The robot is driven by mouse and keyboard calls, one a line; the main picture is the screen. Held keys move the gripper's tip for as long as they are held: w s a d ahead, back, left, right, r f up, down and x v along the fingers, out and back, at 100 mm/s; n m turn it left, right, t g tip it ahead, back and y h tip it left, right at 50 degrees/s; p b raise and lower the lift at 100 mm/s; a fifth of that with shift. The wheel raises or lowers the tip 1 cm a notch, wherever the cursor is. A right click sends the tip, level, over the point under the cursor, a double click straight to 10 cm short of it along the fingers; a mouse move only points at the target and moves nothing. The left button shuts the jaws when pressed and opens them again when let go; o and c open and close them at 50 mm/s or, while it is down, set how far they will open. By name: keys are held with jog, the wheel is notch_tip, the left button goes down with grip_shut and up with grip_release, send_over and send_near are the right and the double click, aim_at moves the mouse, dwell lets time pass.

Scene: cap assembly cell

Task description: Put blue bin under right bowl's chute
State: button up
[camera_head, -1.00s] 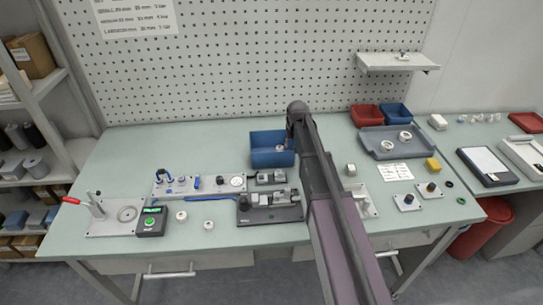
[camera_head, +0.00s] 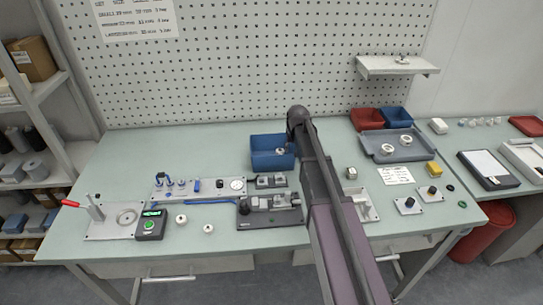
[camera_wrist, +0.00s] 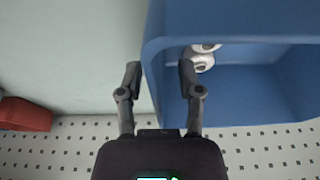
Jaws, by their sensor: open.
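A blue bin (camera_head: 272,160) stands on the table near the pegboard, left of my arm. In the wrist view the blue bin (camera_wrist: 245,95) fills the upper right, with white round parts (camera_wrist: 203,57) inside. My gripper (camera_wrist: 160,68) is open at the bin's side wall, one finger outside and the other inside the rim. Whether either finger touches the wall cannot be told. In the head view my arm mostly hides the gripper. No bowl or chute can be made out.
A smaller blue bin (camera_head: 396,118) and a red bin (camera_head: 366,120) stand at the back right, behind a grey tray (camera_head: 372,150) with white rings. A fixture (camera_head: 270,211) and a panel with knobs (camera_head: 198,187) lie in front of the large bin. Table left of it is clear.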

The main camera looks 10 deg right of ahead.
jog(key=shift+f, duration=0.2)
dwell(0.3)
grip_shut()
